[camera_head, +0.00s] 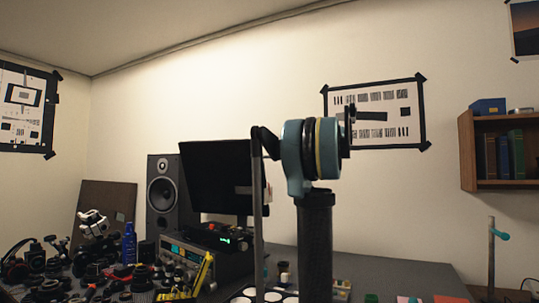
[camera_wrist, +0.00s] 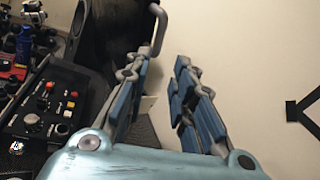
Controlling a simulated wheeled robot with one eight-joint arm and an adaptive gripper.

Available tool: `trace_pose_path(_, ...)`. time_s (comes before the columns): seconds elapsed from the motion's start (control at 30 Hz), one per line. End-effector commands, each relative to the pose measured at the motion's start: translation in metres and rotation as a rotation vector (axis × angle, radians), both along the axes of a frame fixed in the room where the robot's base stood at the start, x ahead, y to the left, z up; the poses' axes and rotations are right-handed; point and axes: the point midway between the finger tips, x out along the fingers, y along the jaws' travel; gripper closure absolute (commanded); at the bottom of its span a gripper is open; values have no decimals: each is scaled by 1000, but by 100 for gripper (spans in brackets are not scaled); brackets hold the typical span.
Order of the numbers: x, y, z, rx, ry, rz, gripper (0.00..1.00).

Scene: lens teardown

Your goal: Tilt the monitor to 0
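The black monitor (camera_head: 212,175) stands at the back of the bench, left of the middle in the head view. Its dark screen looks tilted, with the left edge slanting inward toward the bottom. My arm covers part of its right side. My gripper (camera_wrist: 160,75) shows in the wrist view with its two blue-padded fingers apart and nothing seen between them. In the head view my gripper cannot be made out clearly. A dark upright panel shows behind the left finger in the wrist view; I cannot tell whether it is the monitor or the speaker.
A speaker (camera_head: 165,195) stands left of the monitor. An instrument box with knobs (camera_head: 185,258) sits below; a knobbed panel (camera_wrist: 50,105) shows in the wrist view. Lenses and cameras crowd the bench's left. A wooden shelf (camera_head: 467,150) hangs at right. The bench's right back is mostly clear.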

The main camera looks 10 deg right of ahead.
Motion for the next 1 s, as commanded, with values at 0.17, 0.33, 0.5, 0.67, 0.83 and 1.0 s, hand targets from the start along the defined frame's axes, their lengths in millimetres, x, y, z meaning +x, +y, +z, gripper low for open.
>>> trace_pose_path(0.17,19,12,0,-1,1,4,77)
trace_pose_path(0.33,45,27,-1,-3,0,5,77)
trace_pose_path(0.5,71,41,-1,-4,1,4,77)
trace_pose_path(0.67,96,55,-1,-5,0,4,77)
trace_pose_path(0.83,121,68,-1,-5,0,3,77)
trace_pose_path(1.0,139,77,-1,-5,1,2,77)
